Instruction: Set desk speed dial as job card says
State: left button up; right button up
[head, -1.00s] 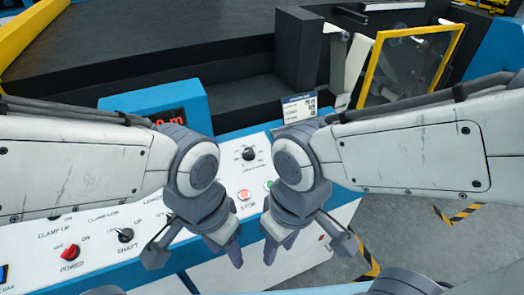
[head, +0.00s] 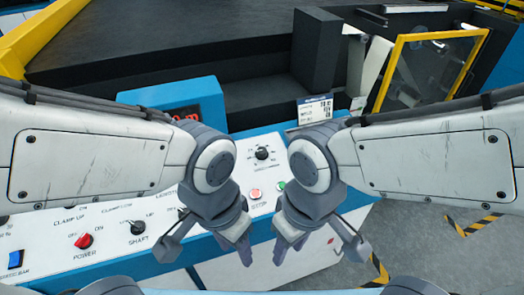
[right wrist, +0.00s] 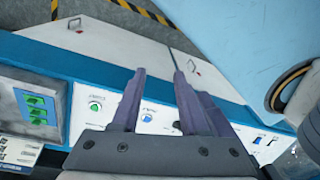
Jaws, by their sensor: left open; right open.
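The black speed dial (head: 262,153) sits on the white sloped desk panel, with small markings around it too small to read. The job card (head: 315,110) stands at the panel's back edge, with a dark blue header and print I cannot read. My left gripper (head: 240,252) is open and empty over the panel's front edge, nearer than the dial. My right gripper (head: 290,250) is open and empty just right of it. In the right wrist view the right gripper's two fingers (right wrist: 157,95) are apart with nothing between them.
A red stop button (head: 256,194) and a green button (head: 281,185) lie in front of the dial. A red power knob (head: 84,241), a shaft knob (head: 138,227) and a blue switch (head: 16,259) are at left. A yellow-framed guard (head: 397,70) stands at back right.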

jog(key=shift+o, duration=2.3)
jog(key=shift+w+a+r, duration=0.15)
jog(key=shift+w, duration=0.15)
jog(key=n+t, duration=0.2)
jog(key=n, duration=1.1)
send_over(263, 150)
jog(key=s, duration=0.2)
notch_tip(263, 150, down, 3)
jog(key=shift+h, duration=0.3)
jog(key=f+p, duration=0.1)
jog(key=f, duration=0.2)
jog(key=w+f+p, duration=0.1)
jog(key=f, duration=0.2)
jog(key=w+f+p, duration=0.1)
jog(key=f, duration=0.2)
jog(key=shift+f, duration=0.2)
jog(key=shift+c, duration=0.4)
